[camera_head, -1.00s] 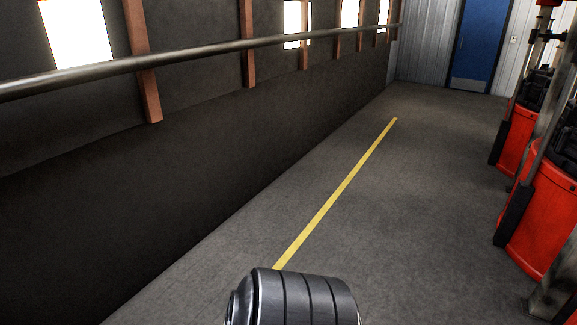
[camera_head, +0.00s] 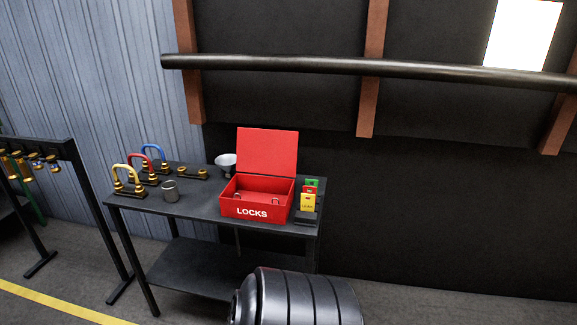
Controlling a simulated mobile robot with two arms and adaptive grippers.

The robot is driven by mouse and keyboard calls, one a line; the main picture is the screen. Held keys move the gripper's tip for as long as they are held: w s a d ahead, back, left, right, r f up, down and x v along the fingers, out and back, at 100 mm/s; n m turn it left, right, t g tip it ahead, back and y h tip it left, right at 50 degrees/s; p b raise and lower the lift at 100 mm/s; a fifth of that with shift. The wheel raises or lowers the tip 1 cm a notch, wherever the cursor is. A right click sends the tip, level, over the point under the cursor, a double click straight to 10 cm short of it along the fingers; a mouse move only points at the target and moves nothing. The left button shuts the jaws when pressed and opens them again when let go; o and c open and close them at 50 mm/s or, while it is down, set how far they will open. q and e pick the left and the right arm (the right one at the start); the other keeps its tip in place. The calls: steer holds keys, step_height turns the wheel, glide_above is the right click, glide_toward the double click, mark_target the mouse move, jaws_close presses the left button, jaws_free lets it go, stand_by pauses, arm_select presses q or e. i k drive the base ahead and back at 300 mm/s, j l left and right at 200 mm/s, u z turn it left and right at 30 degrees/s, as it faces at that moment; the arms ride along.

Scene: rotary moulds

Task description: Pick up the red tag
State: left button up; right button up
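The red tag (camera_head: 309,190) stands in a small dark holder (camera_head: 306,218) at the right end of a dark table (camera_head: 196,204). It sits between a green tag (camera_head: 312,182) behind it and a yellow tag (camera_head: 308,203) in front, which hides its lower part. An open red box marked LOCKS (camera_head: 252,212) stands just left of the tags. Neither of my grippers shows in the view.
A dark rack (camera_head: 40,147) stands at left. A dark wall with a pipe (camera_head: 330,66) is behind. Floor shows in front.

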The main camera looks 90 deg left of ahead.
mark_target(305, 189)
steer(key=u, duration=3)
steer(key=i+l+u, duration=0.1)
steer(key=u, duration=0.3)
steer(key=i+l+u, duration=0.1)
steer(key=u, duration=0.3)
steer(key=l, duration=0.1)
